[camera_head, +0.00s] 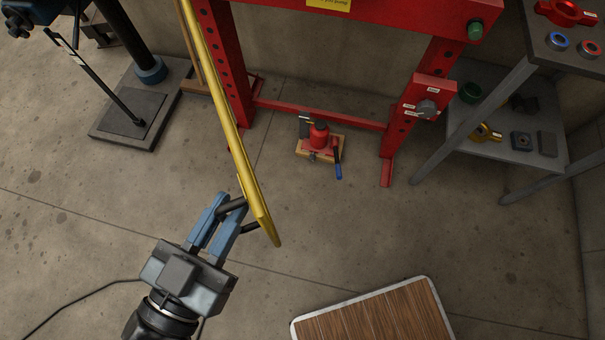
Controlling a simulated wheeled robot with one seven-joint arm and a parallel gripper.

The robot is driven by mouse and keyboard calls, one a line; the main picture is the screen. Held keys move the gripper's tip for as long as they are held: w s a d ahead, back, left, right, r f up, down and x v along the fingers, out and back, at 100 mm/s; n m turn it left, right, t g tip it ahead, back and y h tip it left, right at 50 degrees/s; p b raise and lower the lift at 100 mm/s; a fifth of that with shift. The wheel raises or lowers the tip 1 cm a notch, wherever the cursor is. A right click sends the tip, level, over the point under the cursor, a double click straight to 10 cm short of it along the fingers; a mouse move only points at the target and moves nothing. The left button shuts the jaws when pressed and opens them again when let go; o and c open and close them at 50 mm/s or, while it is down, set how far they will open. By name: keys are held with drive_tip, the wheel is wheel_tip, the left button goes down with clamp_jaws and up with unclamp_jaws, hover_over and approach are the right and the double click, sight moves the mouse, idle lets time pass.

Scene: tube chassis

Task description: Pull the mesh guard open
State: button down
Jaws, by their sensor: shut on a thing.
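The mesh guard (229,113) shows as a long yellow panel seen almost edge-on, running from the top of the view down to its lower corner. It stands out from the left side of the red press frame (234,70), at an angle to it. A dark handle (233,206) sticks out from its left face near the low end. My gripper (226,215) has blue fingers and is shut on this handle, reaching up from the lower left. The mesh itself cannot be made out from this angle.
A red jack (319,136) stands on the floor inside the frame. A grey shelf table (520,140) with small parts is at right. A wood-topped surface (375,318) is at the bottom. A drill-like stand (140,105) is at upper left.

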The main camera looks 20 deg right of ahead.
drive_tip(key=w+a+b, duration=0.1)
drive_tip(key=a+b, duration=0.5)
drive_tip(key=a, duration=0.4)
drive_tip(key=w+a+m+g+h+b, duration=0.1)
drive_tip(key=w+a+b, duration=0.1)
drive_tip(key=a+b, duration=0.4)
drive_tip(key=shift+w+a+f+g+h, duration=0.15)
drive_tip(key=shift+w+a+g+h, duration=0.15)
drive_tip(key=shift+a, duration=2.35)
drive_tip(key=c, duration=1.3)
unclamp_jaws()
drive_tip(key=shift+b+v, duration=0.9)
drive_tip(key=shift+v, duration=3.05)
